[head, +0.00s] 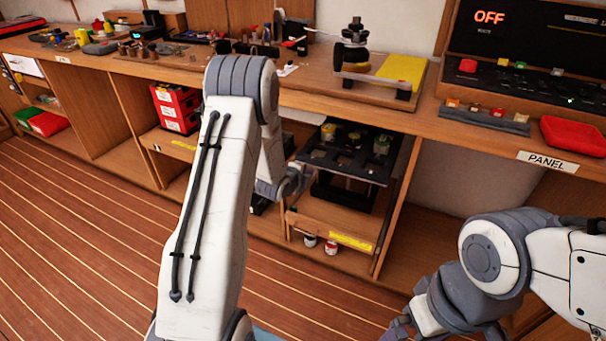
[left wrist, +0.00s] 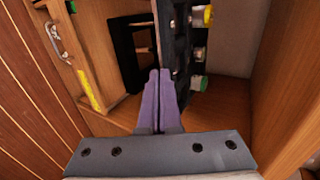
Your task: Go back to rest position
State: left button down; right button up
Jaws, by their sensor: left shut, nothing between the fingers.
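My left arm reaches forward to the open cabinet under the bench, and my left gripper (head: 298,181) is at the left side of the black rack there. In the left wrist view its two purple-grey fingers (left wrist: 157,76) are together with nothing between them, pointing into the cabinet compartment beside the rack. My right gripper (head: 398,329) is low at the bottom edge of the head view, partly cut off, over the floor. Whether its fingers are open cannot be made out.
The black rack (head: 351,160) holds several small jars. The bench top (head: 300,92) runs above my left gripper. The plank floor (head: 90,250) at left is clear.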

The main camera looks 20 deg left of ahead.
pick_arm(q)
jog(key=s+d+r+n+g+h, duration=0.1)
jog(key=s+d+r+n+g, duration=0.25)
jog(key=s+d, duration=0.55)
jog(key=s+d+r+n+g, duration=0.2)
jog(key=s+d+r, duration=0.35)
jog(key=d, duration=0.55)
jog(key=s+d+r+n+g, duration=0.2)
jog(key=s+n+g, duration=0.1)
jog(key=s, duration=1)
jog(key=s+d+r+n+g, duration=0.2)
jog(key=s+d+g, duration=0.1)
jog(key=s, duration=1.1)
notch_tip(320, 180, up, 22)
jog(key=p, duration=2.1)
jog(key=shift+w+p, duration=0.15)
jog(key=shift+p, duration=0.25)
jog(key=shift+a+g, duration=0.1)
jog(key=shift+g, duration=0.15)
